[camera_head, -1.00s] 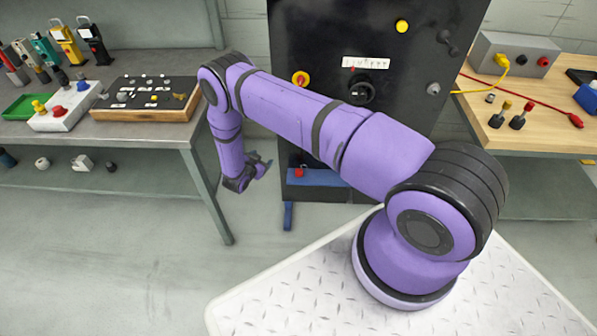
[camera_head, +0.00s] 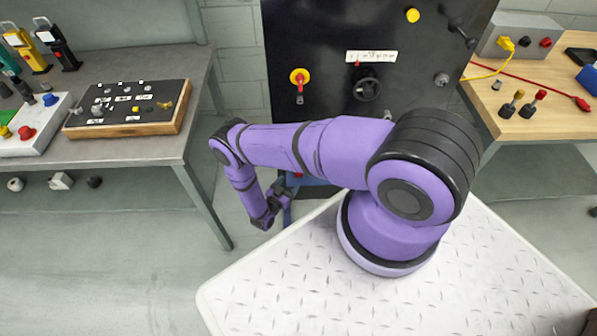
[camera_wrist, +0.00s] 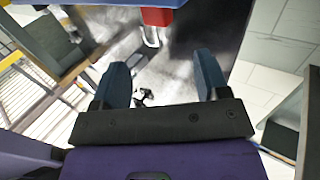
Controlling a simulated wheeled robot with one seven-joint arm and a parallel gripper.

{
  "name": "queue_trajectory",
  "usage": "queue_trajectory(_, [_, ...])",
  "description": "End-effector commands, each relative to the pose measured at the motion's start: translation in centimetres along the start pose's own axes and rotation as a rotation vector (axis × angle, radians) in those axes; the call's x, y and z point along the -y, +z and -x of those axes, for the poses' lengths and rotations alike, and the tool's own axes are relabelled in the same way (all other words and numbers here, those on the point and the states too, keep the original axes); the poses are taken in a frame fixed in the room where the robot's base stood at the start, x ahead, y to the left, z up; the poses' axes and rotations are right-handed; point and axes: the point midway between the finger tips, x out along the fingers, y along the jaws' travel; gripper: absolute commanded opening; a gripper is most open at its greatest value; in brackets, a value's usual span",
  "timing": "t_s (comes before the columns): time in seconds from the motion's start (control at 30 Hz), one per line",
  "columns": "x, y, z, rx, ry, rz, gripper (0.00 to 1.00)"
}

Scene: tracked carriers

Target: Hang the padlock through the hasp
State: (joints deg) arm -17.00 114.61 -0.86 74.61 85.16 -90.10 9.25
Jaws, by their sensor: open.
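The padlock (camera_wrist: 157,17) shows in the wrist view as a red body with a pale metal shackle, at the top edge, by a blue ledge (camera_wrist: 110,2). My gripper (camera_wrist: 162,70) is open and empty, with its two blue-grey fingers apart and the padlock beyond their tips. In the head view my gripper (camera_head: 279,196) is low in front of the black cabinet (camera_head: 330,30), near the blue ledge. There my arm mostly hides the padlock. A red handle on a yellow disc (camera_head: 299,76) is on the cabinet front. I cannot make out the hasp clearly.
A grey bench (camera_head: 135,145) on the left bears a wood-framed panel (camera_head: 160,125) and several devices. A wooden bench (camera_head: 550,125) on the right holds a grey box (camera_head: 520,38) and cables. Open floor lies between the left bench and my base.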

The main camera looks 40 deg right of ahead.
Motion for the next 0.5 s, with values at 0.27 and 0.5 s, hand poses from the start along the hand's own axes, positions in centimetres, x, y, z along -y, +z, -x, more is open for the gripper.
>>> queue_trajectory(0.27, [0.1,0.1,-2.8,0.001,0.000,0.000,0.68])
queue_trajectory(0.5, [0.1,0.5,-5.4,0.000,0.000,0.000,0.68])
